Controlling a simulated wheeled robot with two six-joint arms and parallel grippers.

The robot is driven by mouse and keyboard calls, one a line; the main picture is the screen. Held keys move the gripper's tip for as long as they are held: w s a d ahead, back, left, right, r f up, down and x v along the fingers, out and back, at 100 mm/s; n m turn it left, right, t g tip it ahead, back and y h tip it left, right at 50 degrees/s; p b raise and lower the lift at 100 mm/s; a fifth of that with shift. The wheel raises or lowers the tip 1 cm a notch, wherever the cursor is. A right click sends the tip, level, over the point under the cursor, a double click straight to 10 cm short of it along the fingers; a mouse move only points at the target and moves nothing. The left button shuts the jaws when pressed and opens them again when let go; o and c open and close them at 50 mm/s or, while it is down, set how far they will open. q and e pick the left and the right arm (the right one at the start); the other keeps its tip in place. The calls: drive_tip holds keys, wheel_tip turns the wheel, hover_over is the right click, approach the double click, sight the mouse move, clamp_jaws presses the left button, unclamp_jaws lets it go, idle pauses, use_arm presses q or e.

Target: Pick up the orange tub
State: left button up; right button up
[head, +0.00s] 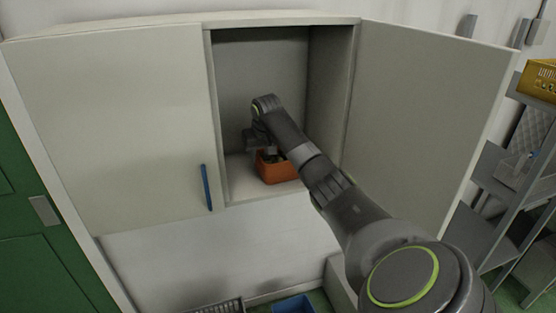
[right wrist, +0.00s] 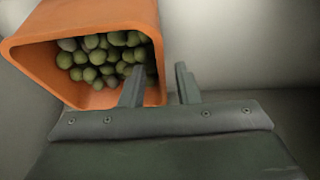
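The orange tub (head: 277,174) stands on the floor of the open cabinet compartment, near its front. In the right wrist view the tub (right wrist: 85,16) is full of green olives (right wrist: 103,58). My right gripper (head: 262,152) reaches into the compartment and is at the tub, partly hidden by my arm. In the right wrist view the fingers of my right gripper (right wrist: 160,78) are apart, one overlapping the tub's opening and one outside its side wall. A gap shows between wall and outer finger. My left gripper is in neither view.
The cabinet's left door (head: 115,125) is closed, with a blue handle (head: 206,187). The right door (head: 425,115) stands open beside my arm. A blue crate (head: 293,305) and a grey crate (head: 222,307) are below. A rack with a yellow crate (head: 538,80) is at the right.

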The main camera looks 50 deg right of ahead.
drive_tip(key=shift+w+f, duration=0.25)
drive_tip(key=shift+f, duration=0.45)
drive_tip(key=shift+d+f, duration=0.1)
clamp_jaws()
idle(1.2)
